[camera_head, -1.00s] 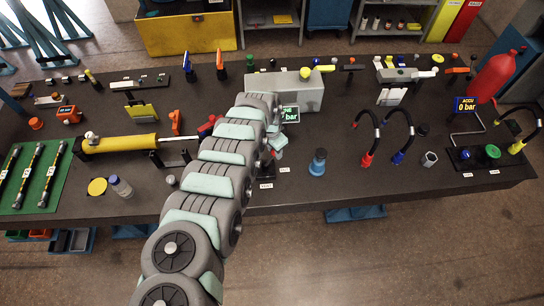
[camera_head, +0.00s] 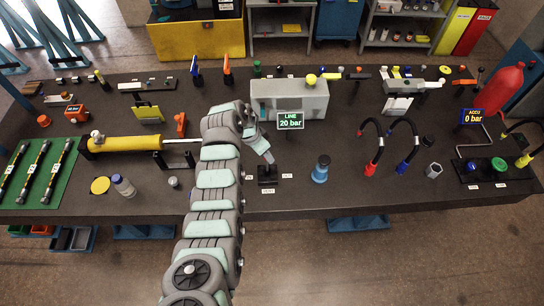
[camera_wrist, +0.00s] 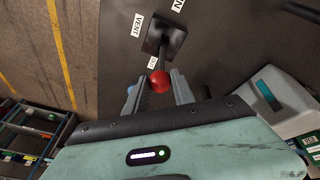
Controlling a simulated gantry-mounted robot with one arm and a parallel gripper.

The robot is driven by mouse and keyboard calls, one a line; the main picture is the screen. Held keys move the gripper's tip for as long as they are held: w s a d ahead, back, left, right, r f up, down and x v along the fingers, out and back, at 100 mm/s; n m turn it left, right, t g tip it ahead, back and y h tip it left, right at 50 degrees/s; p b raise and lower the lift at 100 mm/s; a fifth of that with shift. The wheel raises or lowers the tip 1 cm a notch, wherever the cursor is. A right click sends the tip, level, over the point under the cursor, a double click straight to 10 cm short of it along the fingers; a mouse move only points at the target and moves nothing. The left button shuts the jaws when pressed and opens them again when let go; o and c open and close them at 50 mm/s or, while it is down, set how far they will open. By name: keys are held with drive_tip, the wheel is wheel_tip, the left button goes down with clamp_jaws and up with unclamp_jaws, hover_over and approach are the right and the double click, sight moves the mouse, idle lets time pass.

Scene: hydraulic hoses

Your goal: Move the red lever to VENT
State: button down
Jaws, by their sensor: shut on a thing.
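The red lever's ball knob (camera_wrist: 160,78) sits between the fingers of my gripper (camera_wrist: 158,88) in the wrist view. My gripper is shut on it. The thin lever shaft runs up the picture from the knob to a square black base (camera_wrist: 165,40). The VENT label (camera_wrist: 137,24) lies on the bench to the left of the base. In the head view my gripper (camera_head: 268,158) is just above the black base (camera_head: 267,177), and the knob is hidden there. Small labels lie around the base, too small to read in that view.
A grey box (camera_head: 290,98) with a LINE display (camera_head: 290,121) reading 20 bar stands just behind. A blue cylinder (camera_head: 321,169) stands to the right, then red- and blue-ended hoses (camera_head: 409,157). A yellow cylinder (camera_head: 125,144) lies left of my arm. The bench's front edge is close.

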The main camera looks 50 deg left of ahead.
drive_tip(key=shift+s+a, duration=0.2)
drive_tip(key=c, duration=1.3)
unclamp_jaws()
drive_tip(key=shift+s+a, duration=0.1)
drive_tip(key=shift+o, duration=1.2)
drive_tip(key=shift+d, duration=0.2)
drive_tip(key=b+v, duration=0.2)
drive_tip(key=v, duration=0.8)
drive_tip(key=shift+r, duration=0.4)
